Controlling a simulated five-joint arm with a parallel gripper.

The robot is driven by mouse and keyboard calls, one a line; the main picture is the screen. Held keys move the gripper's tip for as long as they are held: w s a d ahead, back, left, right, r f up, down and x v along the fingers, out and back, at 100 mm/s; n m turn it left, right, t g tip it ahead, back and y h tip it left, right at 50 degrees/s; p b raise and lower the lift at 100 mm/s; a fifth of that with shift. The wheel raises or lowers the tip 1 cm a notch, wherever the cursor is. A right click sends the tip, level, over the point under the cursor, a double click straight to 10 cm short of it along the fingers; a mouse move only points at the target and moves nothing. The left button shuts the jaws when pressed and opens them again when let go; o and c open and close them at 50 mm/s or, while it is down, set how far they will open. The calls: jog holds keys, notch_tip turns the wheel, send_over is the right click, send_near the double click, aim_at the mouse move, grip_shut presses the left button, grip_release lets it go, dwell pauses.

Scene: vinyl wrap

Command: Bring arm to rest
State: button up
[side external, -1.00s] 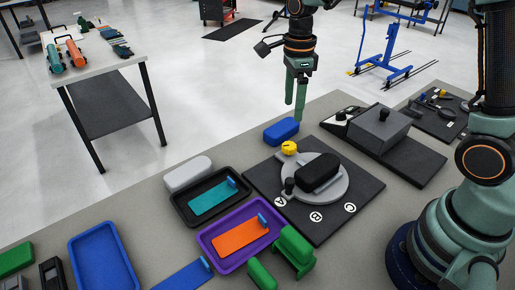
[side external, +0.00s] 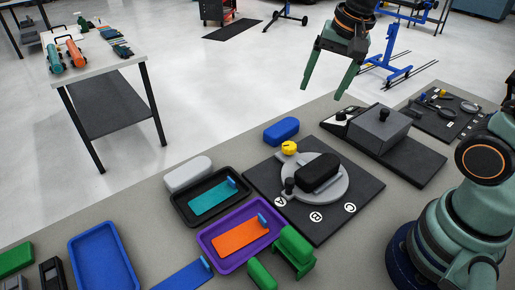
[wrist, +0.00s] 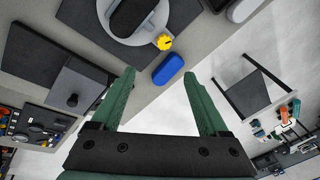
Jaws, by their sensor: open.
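My gripper (side external: 322,88) has two green fingers and is raised above the far edge of the workbench, in the upper right of the side view. Its fingers are spread wide with nothing between them. In the wrist view my gripper (wrist: 163,78) is also open and empty. A blue rounded block (side external: 281,131) lies on the bench below and to the left of the fingers, apart from them. It also shows ahead of the fingertips in the wrist view (wrist: 168,69).
A black board (side external: 318,233) carries a grey turntable (side external: 336,186) with a black block (side external: 319,172) and a yellow knob (side external: 289,148). A purple tray (side external: 213,240), a black tray (side external: 180,208) and a blue tray (side external: 76,258) lie left. A grey box (side external: 379,128) stands right.

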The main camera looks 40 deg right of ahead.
jog(key=s+n, duration=0.1)
jog(key=n, duration=0.2)
jog(key=s+n+t, duration=0.1)
jog(key=s+n, duration=0.1)
jog(key=n, duration=0.1)
jog(key=s+r+n+t, duration=0.1)
jog(key=s+n, duration=0.1)
jog(key=n, duration=0.2)
jog(key=shift+s+d, duration=0.15)
jog(key=shift+s, duration=0.1)
